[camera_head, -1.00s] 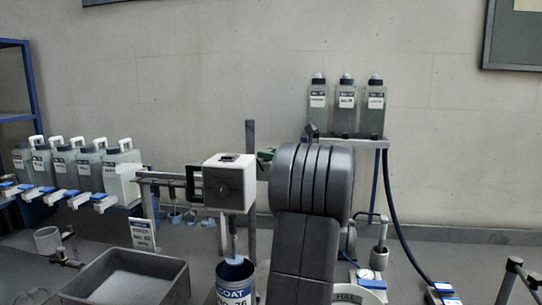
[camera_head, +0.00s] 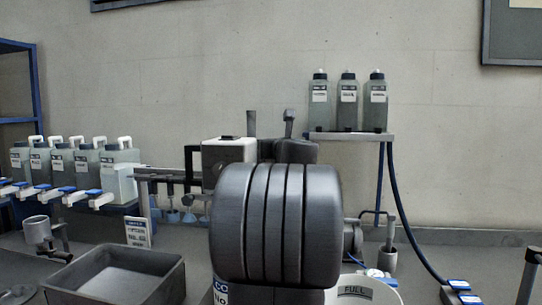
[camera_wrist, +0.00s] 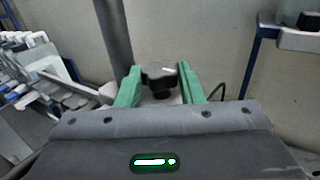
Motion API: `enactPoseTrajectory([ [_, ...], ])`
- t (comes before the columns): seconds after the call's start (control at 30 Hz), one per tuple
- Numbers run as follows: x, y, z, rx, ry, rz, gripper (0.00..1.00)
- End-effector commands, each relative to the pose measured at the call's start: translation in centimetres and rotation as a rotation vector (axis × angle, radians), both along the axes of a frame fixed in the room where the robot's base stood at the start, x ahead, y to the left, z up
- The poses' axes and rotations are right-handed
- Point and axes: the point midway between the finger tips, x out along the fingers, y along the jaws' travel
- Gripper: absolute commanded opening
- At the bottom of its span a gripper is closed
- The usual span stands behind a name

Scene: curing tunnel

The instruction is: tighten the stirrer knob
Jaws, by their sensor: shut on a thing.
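The black lobed stirrer knob (camera_wrist: 160,74) shows in the wrist view between the green fingers of my gripper (camera_wrist: 160,82). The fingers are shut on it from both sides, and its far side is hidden. In the head view the white-topped stirrer motor box (camera_head: 229,152) stands just left of and behind my arm, which hides the knob and my fingertips there. The dark stand pole (camera_wrist: 113,40) rises behind the left finger in the wrist view. The blue labelled pot (camera_head: 220,290) is almost wholly hidden by my arm.
A grey tray (camera_head: 118,278) lies at the lower left. Several jugs (camera_head: 75,162) line the left shelf. Bottles (camera_head: 348,105) stand on the right shelf (camera_head: 350,136), with a blue hose (camera_head: 395,205) hanging from it. A white tub (camera_head: 368,290) stands right of my arm.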

Motion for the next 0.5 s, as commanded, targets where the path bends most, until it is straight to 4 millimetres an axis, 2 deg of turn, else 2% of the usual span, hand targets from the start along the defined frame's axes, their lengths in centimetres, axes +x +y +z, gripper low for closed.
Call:
enactPoseTrajectory([
  [0.2,-0.03,0.27,-0.21,0.0,0.001,-0.098,0.12],
  [0.5,-0.02,0.27,-0.07,-0.001,0.002,-0.152,0.12],
])
